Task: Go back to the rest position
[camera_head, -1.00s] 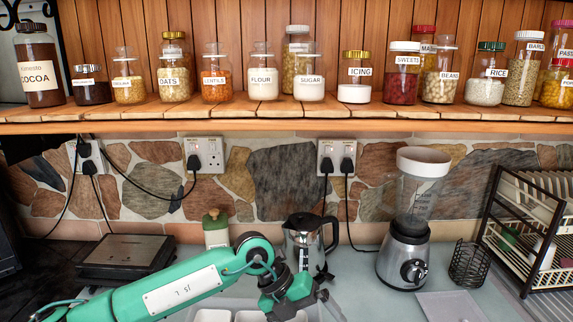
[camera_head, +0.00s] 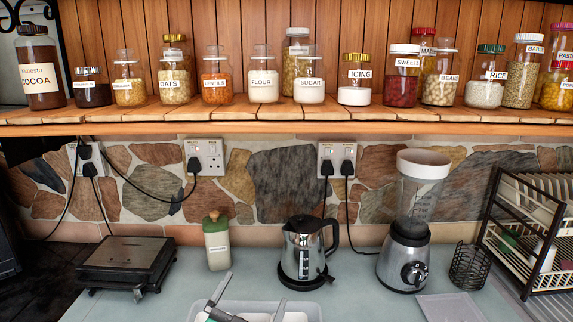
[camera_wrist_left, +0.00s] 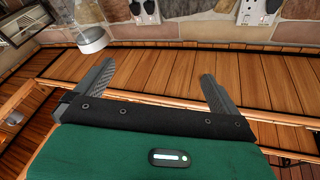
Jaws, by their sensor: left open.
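My left gripper (camera_head: 254,288) is low at the bottom centre of the head view, in front of the kettle, with its two grey fingers apart. In the left wrist view the same gripper (camera_wrist_left: 157,72) shows its fingers spread wide with nothing between them. My right gripper is in neither view. Most of my left arm is below the frame in the head view.
A kettle (camera_head: 303,252), a blender (camera_head: 405,262), a green-lidded jar (camera_head: 217,245) and a black appliance (camera_head: 127,262) stand on the counter. A pale tray (camera_head: 307,309) lies in front. A shelf (camera_head: 260,116) of labelled jars runs above. A dish rack (camera_head: 533,235) stands right.

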